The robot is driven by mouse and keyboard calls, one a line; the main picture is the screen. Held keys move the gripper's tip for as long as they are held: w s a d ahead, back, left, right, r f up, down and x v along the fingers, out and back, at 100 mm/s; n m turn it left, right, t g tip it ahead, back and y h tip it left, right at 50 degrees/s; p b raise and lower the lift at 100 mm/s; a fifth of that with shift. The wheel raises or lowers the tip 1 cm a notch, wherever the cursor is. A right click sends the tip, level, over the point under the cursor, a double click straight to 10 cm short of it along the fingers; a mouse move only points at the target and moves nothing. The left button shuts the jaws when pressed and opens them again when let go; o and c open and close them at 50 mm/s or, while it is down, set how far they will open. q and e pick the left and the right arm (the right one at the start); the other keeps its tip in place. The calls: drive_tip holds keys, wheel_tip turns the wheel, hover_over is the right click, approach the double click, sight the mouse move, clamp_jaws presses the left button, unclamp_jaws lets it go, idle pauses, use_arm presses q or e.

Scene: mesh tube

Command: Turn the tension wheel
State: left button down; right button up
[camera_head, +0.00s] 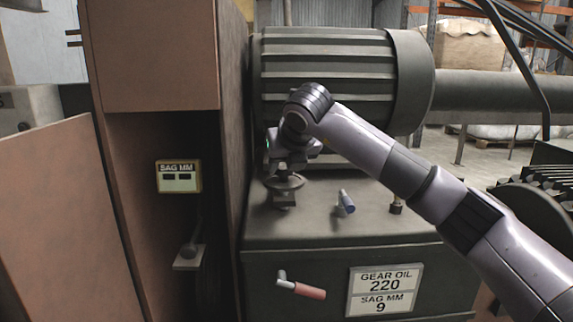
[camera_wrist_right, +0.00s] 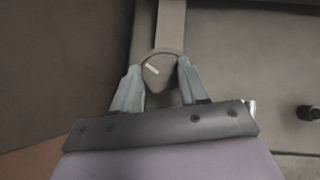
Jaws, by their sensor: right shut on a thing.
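The tension wheel appears to be the small dark round handwheel (camera_head: 284,183) on a short stem on top of the grey-green machine housing. My right gripper (camera_head: 285,167) comes down over it from above, and the wrist hides part of it. In the right wrist view a dark round piece with a pale mark (camera_wrist_right: 153,71) sits between the two grey fingers of my right gripper (camera_wrist_right: 158,82). The fingers are shut on it, one on each side. My left gripper is in neither view.
A sign (camera_head: 382,290) reads "GEAR OIL 220, SAG MM 9". A SAG MM display (camera_head: 178,177) is on the left. A ribbed drum (camera_head: 330,75) rises behind.

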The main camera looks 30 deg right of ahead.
drive_tip(key=m+h, duration=0.2)
drive_tip(key=m+g+h, duration=0.1)
drive_tip(key=m, duration=0.1)
drive_tip(key=shift+w+a, duration=0.1)
drive_tip(key=shift+a, duration=0.15)
drive_tip(key=shift+m+g+h, duration=0.3)
drive_tip(key=shift+m+g, duration=0.1)
drive_tip(key=shift+m, duration=0.2)
drive_tip(key=o, duration=1.1)
drive_tip(key=shift+c, duration=0.2)
drive_tip(key=v, duration=0.7)
